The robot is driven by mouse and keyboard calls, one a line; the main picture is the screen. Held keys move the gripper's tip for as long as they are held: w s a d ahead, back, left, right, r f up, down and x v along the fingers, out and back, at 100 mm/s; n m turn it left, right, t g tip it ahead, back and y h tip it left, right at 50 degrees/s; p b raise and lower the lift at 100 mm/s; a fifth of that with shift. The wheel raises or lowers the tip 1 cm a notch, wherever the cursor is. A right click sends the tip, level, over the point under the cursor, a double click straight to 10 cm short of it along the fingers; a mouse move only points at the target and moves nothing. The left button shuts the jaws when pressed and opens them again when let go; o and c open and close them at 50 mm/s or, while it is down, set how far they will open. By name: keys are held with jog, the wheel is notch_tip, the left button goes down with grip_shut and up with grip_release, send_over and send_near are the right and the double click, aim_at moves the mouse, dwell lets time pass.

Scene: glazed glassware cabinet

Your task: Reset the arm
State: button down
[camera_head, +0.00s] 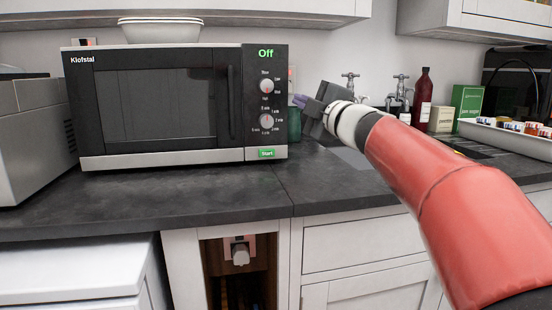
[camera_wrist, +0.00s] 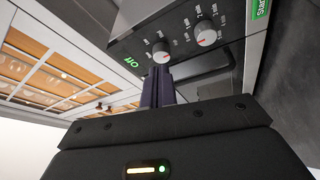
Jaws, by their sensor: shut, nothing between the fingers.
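My red arm reaches in from the right in the head view. My gripper (camera_head: 299,101) is just right of the microwave's control panel, at about the height of the knobs. In the wrist view the fingers of my gripper (camera_wrist: 158,88) are together and empty, pointing toward the panel. I cannot tell from the frames whether they touch it. The microwave (camera_head: 160,105) stands on the dark counter with its door closed. Its display reads "Off" and a green "Start" button shows at the bottom of the panel. Two knobs (camera_wrist: 161,52) also show in the wrist view.
A white bowl or stack of bowls (camera_head: 160,31) sits on the microwave. Behind my arm are taps (camera_head: 400,93), a dark red bottle (camera_head: 422,98), a green box (camera_head: 467,104) and a white tray (camera_head: 508,139). A grey appliance (camera_head: 35,130) stands at the left. The counter front is clear.

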jog(key=s+d+f+m+g+h, duration=0.2)
jog(key=s+d+f+m+h, duration=1.1)
jog(key=m, duration=0.3)
jog(key=s+a+f+m+g, duration=0.1)
jog(key=s+f+g, duration=0.2)
jog(key=s+f, duration=0.4)
jog(key=s+a+f+m+g+y, duration=0.1)
jog(key=s+f+m+g, duration=0.1)
jog(key=s+f, duration=0.6)
jog(key=s+a+f+m+g+y, duration=0.1)
jog(key=s+f+m+g, duration=0.1)
jog(key=s+f+g, duration=0.2)
jog(key=s+f, duration=0.3)
jog(key=f, duration=0.1)
jog(key=shift+s+a+f, duration=0.2)
jog(key=shift+a+f, duration=0.1)
jog(key=shift+f, duration=0.05)
